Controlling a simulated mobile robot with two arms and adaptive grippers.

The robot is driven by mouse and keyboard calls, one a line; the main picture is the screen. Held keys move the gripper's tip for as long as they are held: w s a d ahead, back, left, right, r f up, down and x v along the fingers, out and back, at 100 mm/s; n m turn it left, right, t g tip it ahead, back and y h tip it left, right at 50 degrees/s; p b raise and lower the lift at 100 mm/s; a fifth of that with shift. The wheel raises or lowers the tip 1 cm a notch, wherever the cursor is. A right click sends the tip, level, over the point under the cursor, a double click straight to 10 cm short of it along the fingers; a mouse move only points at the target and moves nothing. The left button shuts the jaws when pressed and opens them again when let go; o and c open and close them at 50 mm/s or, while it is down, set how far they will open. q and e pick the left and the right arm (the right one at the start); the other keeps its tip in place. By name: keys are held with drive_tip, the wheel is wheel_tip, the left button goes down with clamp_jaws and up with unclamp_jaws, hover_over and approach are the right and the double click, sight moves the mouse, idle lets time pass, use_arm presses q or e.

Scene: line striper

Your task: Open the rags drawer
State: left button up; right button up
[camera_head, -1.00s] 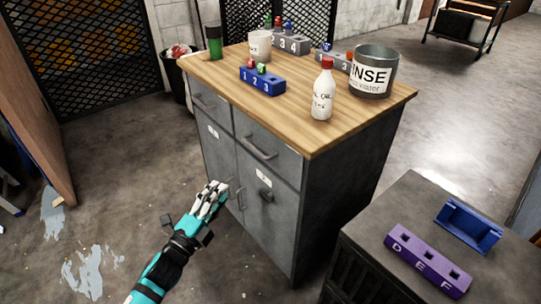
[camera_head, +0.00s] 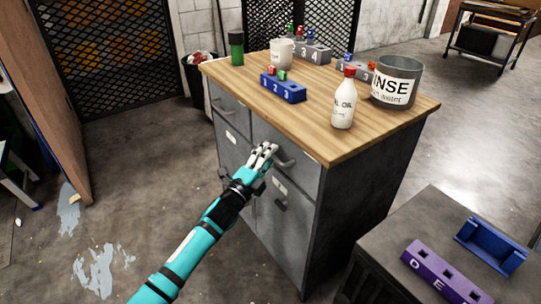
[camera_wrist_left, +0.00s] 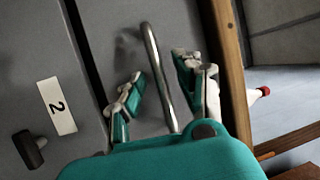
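A grey metal cabinet (camera_head: 345,215) with a wooden top has two drawers side by side above two doors. The right drawer (camera_head: 304,173) has a bar handle (camera_head: 286,159), and the left drawer (camera_head: 231,106) is beside it. Both look closed. I cannot read a rags label on either. My left gripper (camera_head: 267,151) is at the right drawer's handle. In the left wrist view, its fingers (camera_wrist_left: 158,66) are open on either side of the handle bar (camera_wrist_left: 158,75), with gaps visible. My right gripper is not in view.
On the cabinet top (camera_head: 318,135) stand a white bottle (camera_head: 344,105), a rinse bucket (camera_head: 397,82), a cup (camera_head: 282,53), a green container (camera_head: 236,48) and numbered holders. A lower dark cabinet (camera_head: 400,220) with purple and blue holders stands at right. Floor in front is open.

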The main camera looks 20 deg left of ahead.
use_arm(q)
drive_tip(key=shift+w+d+r, duration=0.1)
drive_tip(key=shift+w+d, duration=0.05)
drive_tip(key=shift+w, duration=0.35)
clamp_jaws()
